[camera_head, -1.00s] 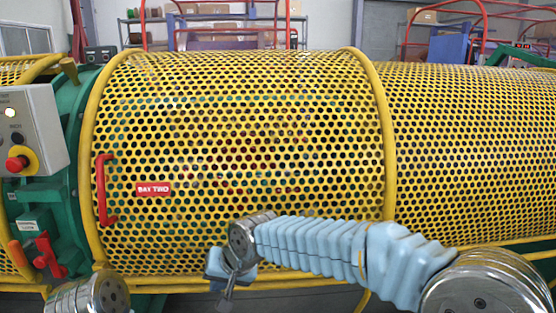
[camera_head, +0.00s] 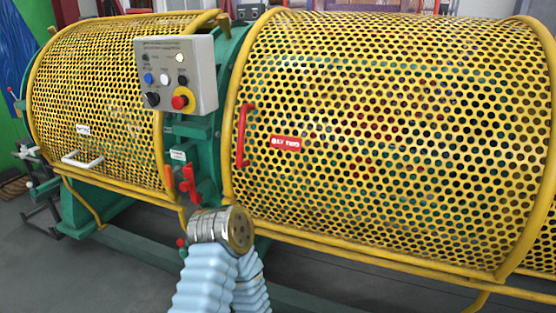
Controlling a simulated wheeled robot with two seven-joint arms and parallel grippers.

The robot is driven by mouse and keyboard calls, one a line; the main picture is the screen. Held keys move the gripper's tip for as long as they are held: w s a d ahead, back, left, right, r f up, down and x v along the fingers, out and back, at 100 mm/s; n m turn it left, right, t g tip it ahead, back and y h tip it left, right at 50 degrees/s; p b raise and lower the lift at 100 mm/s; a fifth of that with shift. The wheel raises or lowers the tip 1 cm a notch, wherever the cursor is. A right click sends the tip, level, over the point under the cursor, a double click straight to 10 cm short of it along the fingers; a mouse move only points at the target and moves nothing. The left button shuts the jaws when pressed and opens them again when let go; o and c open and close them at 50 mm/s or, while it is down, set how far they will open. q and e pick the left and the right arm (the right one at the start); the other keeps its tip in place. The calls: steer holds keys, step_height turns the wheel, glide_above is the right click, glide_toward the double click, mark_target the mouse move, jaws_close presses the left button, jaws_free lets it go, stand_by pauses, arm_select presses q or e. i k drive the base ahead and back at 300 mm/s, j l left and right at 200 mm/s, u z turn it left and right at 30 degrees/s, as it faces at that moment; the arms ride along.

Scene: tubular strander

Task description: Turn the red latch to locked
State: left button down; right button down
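The red latch (camera_head: 188,184) sits on the green frame between the two yellow perforated guards, below the control box. It looks like a small red handle standing roughly upright; its exact angle is hard to read. An orange-red piece (camera_head: 169,178) is just left of it, and a white label (camera_head: 178,155) is above it. My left arm rises from the bottom edge, its metal joint just below and right of the latch. I see no fingers of my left gripper. My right gripper is out of the picture.
A grey control box (camera_head: 177,75) with a red stop button juts out above the latch. The right guard (camera_head: 390,140) has a red handle (camera_head: 243,136) and a red "BAY TWO" label (camera_head: 285,142). Bare floor (camera_head: 130,285) lies at lower left.

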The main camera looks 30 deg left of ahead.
mark_target(188, 169)
steer(key=u, duration=1.55)
